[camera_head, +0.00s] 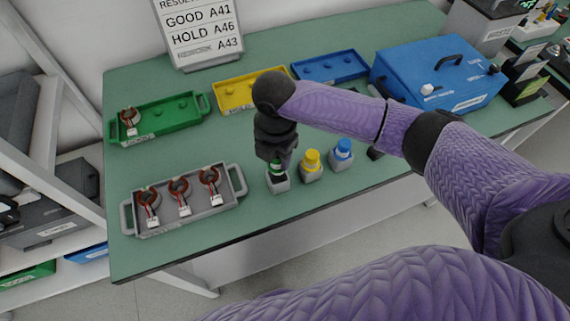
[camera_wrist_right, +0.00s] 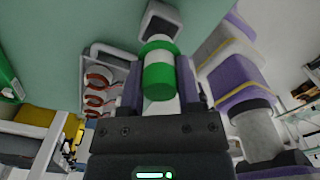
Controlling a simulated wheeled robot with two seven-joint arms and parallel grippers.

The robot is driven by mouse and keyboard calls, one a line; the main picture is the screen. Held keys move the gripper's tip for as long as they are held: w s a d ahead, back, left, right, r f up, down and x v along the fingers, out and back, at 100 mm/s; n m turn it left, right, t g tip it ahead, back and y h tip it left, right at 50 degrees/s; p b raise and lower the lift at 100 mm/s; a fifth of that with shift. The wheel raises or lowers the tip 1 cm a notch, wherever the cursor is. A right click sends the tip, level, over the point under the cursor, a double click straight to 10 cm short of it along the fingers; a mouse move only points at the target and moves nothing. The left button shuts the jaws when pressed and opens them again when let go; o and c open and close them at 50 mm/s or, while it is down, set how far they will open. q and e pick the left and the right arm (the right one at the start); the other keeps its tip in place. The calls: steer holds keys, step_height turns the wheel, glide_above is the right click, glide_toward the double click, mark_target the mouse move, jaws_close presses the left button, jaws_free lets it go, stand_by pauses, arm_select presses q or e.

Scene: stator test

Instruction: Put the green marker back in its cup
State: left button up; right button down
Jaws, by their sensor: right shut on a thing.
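The green marker (camera_head: 276,167) is upright, held in my right gripper (camera_head: 275,158), whose jaws are shut on it. Its green band also shows in the wrist view (camera_wrist_right: 158,73) between the fingers (camera_wrist_right: 158,90). The small grey cup (camera_head: 278,184) stands on the bench directly below the marker; the cup also shows in the wrist view (camera_wrist_right: 160,18) just past the marker's end. The marker's lower end is at the cup's mouth; I cannot tell how far inside it is. My left gripper is not in view.
A yellow marker (camera_head: 311,159) and a blue marker (camera_head: 343,147) stand in similar cups to the right. A grey tray (camera_head: 226,200) with stators lies to the left. Green (camera_head: 180,122), yellow (camera_head: 222,88) and blue (camera_head: 318,62) trays and a blue tester (camera_head: 425,65) stand behind.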

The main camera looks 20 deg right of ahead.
mark_target(278, 169)
step_height(278, 169, down, 4)
steer(key=shift+f+b, duration=0.1)
steer(key=shift+b, duration=0.55)
steer(key=shift+f, duration=0.2)
steer(key=shift+c, duration=1.5)
jaws_free()
steer(key=shift+f, duration=0.1)
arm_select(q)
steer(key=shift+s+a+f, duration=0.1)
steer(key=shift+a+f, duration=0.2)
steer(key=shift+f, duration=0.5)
arm_select(e)
step_height(278, 169, up, 13)
steer(key=p, duration=0.4)
steer(key=shift+f, duration=0.15)
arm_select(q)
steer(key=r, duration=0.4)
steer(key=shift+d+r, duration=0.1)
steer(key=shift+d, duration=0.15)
